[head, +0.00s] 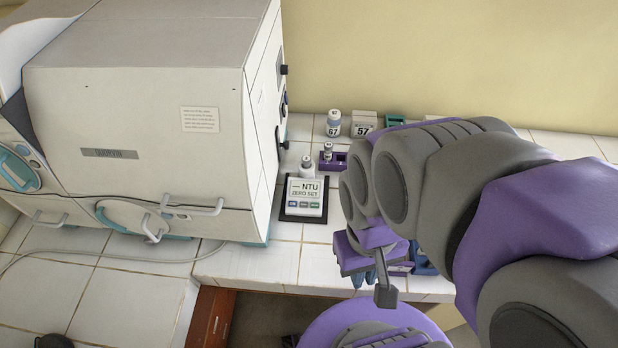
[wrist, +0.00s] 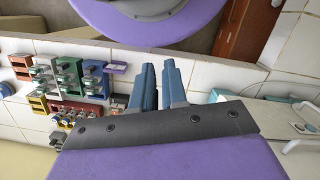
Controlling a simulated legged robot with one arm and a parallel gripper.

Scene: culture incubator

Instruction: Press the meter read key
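The meter (head: 305,195) is a small white box on a black base, on the tiled bench beside the large cabinet in the head view. Its screen reads "NTU ZERO SET", and a row of small keys (head: 303,205) sits below it. The key labels are too small to read. A pale vial stands at its back. My gripper (head: 364,281) is to the right of the meter and nearer the front edge, apart from it. The wrist view shows its two blue fingers (wrist: 158,66) close together with a narrow gap and nothing between them. I cannot make out the meter there.
The large cream cabinet (head: 150,70) stands left of the meter. Behind the meter are a purple vial holder (head: 333,162), a vial marked 67 (head: 333,124) and a block marked 57 (head: 364,125). Coloured racks (wrist: 68,75) crowd the wrist view's left side.

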